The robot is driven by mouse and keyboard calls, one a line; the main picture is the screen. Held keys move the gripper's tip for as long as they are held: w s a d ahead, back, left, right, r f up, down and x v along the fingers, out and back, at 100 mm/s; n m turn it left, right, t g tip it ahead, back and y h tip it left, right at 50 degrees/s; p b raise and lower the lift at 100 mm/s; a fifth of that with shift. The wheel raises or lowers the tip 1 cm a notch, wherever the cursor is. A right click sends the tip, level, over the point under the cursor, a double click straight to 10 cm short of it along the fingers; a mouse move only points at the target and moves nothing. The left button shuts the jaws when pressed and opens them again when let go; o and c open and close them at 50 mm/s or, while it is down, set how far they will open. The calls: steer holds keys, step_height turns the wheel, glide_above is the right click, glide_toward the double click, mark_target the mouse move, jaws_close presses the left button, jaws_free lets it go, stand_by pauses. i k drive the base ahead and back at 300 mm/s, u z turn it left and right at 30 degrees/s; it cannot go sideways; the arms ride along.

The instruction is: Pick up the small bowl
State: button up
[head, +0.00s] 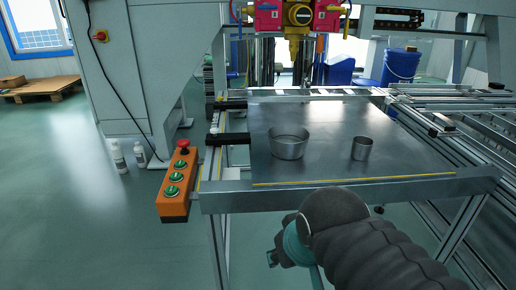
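The small bowl (361,149) is a grey metal cup-like vessel standing upright on the right part of the metal panel (330,117). A larger, wider grey metal bowl (289,147) stands to its left, with a gap between them. My gripper (273,258) shows only as a small dark shape beside a teal ring at the lower middle, in front of the panel's front edge. It is apart from both bowls. Its fingers are mostly hidden, so I cannot tell whether it is open or shut.
A metal front rail (350,192) with a yellow line runs along the panel. An orange button box (178,184) hangs at its left end. Red and yellow machine parts (299,17) hang above the back. Aluminium rails (450,130) lie at right. The panel around the bowls is clear.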

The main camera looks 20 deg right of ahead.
mark_target(286, 141)
steer(key=u, duration=1.45)
steer(key=i, duration=3.3)
steer(key=z, duration=3.7)
steer(key=i, duration=0.5)
steer(key=z, duration=0.1)
